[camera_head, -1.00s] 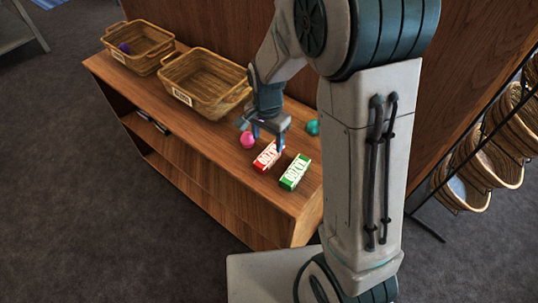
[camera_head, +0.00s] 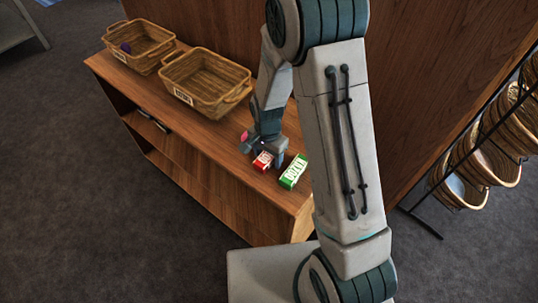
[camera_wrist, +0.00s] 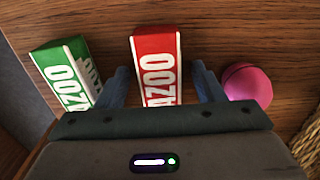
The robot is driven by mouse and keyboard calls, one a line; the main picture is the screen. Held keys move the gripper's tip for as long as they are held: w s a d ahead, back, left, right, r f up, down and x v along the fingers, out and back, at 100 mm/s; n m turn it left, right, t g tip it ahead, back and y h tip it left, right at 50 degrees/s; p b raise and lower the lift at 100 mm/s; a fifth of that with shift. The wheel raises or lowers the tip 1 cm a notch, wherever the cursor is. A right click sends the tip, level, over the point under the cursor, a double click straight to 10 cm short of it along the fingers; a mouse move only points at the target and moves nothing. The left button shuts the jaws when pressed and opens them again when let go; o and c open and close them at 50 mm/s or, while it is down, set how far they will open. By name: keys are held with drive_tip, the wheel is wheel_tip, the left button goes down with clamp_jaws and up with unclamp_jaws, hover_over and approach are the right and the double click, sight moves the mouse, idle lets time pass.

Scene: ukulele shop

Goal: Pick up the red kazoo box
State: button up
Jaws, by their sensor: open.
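The red kazoo box (camera_wrist: 156,62) lies on the wooden shelf top. In the wrist view it sits between the two blue fingers of my gripper (camera_wrist: 160,86), which is open with a gap on each side of the box. In the head view the red box (camera_head: 263,161) shows only in part, with my gripper (camera_head: 264,150) down over it and hiding the rest. The fingertips' exact height beside the box is hard to tell.
A green kazoo box (camera_head: 294,171) lies close beside the red one. A pink round object (camera_wrist: 248,84) sits just outside the other finger. Two wicker baskets (camera_head: 205,104) (camera_head: 137,62) stand farther along the shelf top. A rack of baskets (camera_head: 490,158) stands at right.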

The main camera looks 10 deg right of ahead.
drive_tip(key=c, duration=1.1)
drive_tip(key=shift+o, duration=0.2)
